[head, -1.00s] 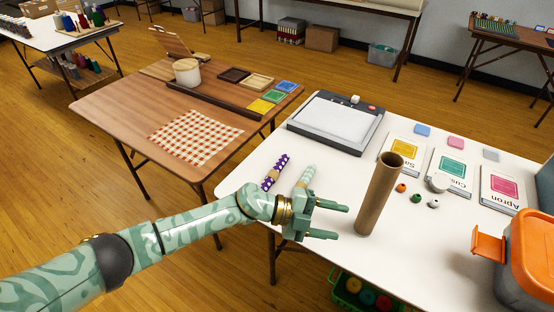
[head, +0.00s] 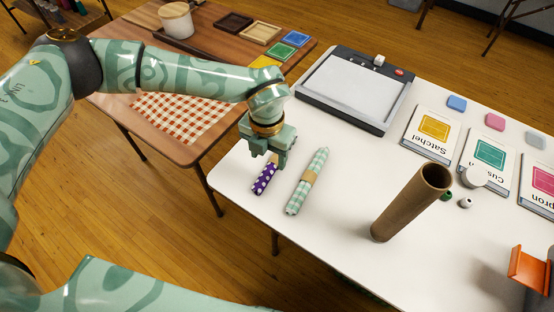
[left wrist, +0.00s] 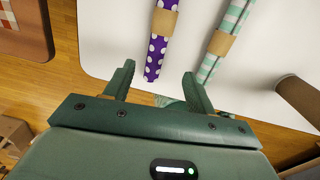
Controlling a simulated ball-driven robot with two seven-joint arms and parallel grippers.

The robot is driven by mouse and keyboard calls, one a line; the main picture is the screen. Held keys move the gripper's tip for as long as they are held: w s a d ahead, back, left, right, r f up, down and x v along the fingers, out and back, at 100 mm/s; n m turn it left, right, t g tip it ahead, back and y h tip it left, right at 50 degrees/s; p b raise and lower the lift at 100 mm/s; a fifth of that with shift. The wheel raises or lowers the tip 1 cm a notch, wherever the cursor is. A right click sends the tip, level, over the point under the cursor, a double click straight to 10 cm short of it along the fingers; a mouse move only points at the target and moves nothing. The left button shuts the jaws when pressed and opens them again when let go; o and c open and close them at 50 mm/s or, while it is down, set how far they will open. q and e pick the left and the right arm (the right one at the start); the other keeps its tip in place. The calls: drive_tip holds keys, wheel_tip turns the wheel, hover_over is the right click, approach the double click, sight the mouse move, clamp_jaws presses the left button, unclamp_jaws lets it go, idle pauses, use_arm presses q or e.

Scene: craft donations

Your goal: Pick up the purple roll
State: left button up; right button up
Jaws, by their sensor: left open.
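The purple roll (head: 264,181), with white dots and a tan paper band, lies on the white table near its left edge. My left gripper (head: 268,160) is open, pointing down over the far part of this roll and hiding some of it. In the left wrist view the purple roll (left wrist: 154,57) runs between the two fingertips of the left gripper (left wrist: 158,71). Nothing is held. I cannot tell how high the fingertips are above the roll. My right gripper is not in view.
A green checked roll (head: 307,181) lies just right of the purple one, close to a finger. A brown cardboard tube (head: 410,205) stands further right. A grey cutting board (head: 355,90) lies behind. The white table is clear in front of the rolls.

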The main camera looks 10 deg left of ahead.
sight(268, 170)
use_arm(q)
wheel_tip(268, 170, down, 3)
drive_tip(key=shift+r, duration=0.1)
drive_tip(key=f+b, duration=0.1)
drive_tip(key=f, duration=0.1)
drive_tip(key=f+b, duration=0.1)
drive_tip(key=f, duration=0.2)
drive_tip(key=shift+w+a+f+b, duration=0.1)
drive_tip(key=shift+w+a+b, duration=0.1)
drive_tip(key=shift+b, duration=0.2)
drive_tip(key=shift+r, duration=0.2)
drive_tip(key=c, duration=1.1)
